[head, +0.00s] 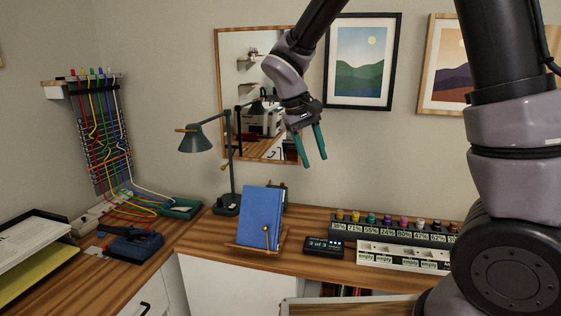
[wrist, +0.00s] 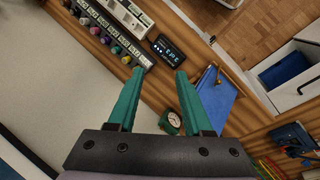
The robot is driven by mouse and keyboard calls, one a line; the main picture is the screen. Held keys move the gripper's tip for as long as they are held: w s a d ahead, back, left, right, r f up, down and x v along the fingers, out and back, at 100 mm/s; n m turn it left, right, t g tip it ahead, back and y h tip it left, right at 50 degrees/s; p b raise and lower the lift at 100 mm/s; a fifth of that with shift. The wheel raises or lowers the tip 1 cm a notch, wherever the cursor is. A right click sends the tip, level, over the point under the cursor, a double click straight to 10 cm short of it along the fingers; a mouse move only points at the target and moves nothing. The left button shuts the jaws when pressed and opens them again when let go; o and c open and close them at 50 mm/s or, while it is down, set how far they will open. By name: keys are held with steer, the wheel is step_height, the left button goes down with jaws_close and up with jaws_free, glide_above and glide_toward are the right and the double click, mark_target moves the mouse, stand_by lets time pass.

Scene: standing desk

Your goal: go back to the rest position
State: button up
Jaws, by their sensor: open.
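My gripper (head: 313,148) hangs in the air above the desk, in front of the mirror's right edge, with its two teal fingers apart and nothing between them. It also shows in the wrist view (wrist: 155,98), open over the desk's back edge. The fingers point down, and touch nothing. The blue book (head: 261,216) leans on a wooden stand below and left of the gripper in the head view. In the wrist view the book (wrist: 217,100) lies right of the fingers.
A desk lamp (head: 197,138) stands left of the book. A small display (head: 323,246) and a rack of coloured bottles (head: 395,228) stand to the right. A green clock (wrist: 171,121) shows near the right finger. Framed pictures (head: 361,62) and the mirror (head: 232,100) hang on the wall behind.

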steer(key=s+d+r+m+t+y, duration=0.5)
steer(key=s+d+r+m, duration=0.3)
steer(key=s+d+r, duration=0.6)
steer(key=d+r+t, duration=0.1)
steer(key=d, duration=0.1)
steer(key=shift+d+y, duration=0.35)
steer(key=shift+y, duration=0.05)
